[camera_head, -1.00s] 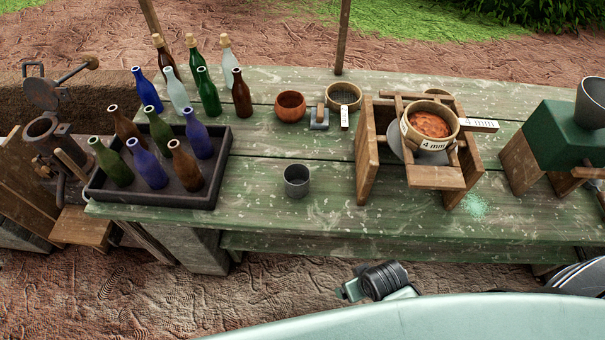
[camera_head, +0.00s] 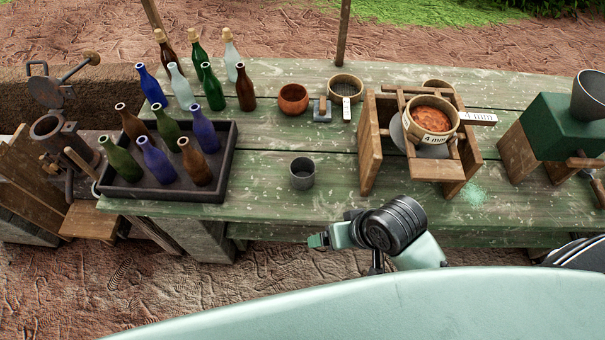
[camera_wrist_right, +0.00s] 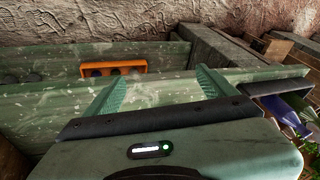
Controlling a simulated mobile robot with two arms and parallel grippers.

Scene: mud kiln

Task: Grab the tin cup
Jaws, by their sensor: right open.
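The tin cup (camera_head: 302,173) is a small grey metal cup standing upright on the green plank table (camera_head: 270,180), near its front edge. My right gripper (camera_head: 318,241) is at the table's front edge, below the cup in the head view and apart from it. In the right wrist view, my right gripper (camera_wrist_right: 160,85) has its two green fingers spread with nothing between them. I cannot make out the cup in that view. My left gripper is not in view.
A dark tray (camera_head: 228,165) of bottles stands left of the cup, with more bottles behind it. A wooden sieve stand (camera_head: 370,150) is to the right. A clay bowl (camera_head: 293,98) is behind. An orange holder (camera_wrist_right: 98,69) shows in the wrist view.

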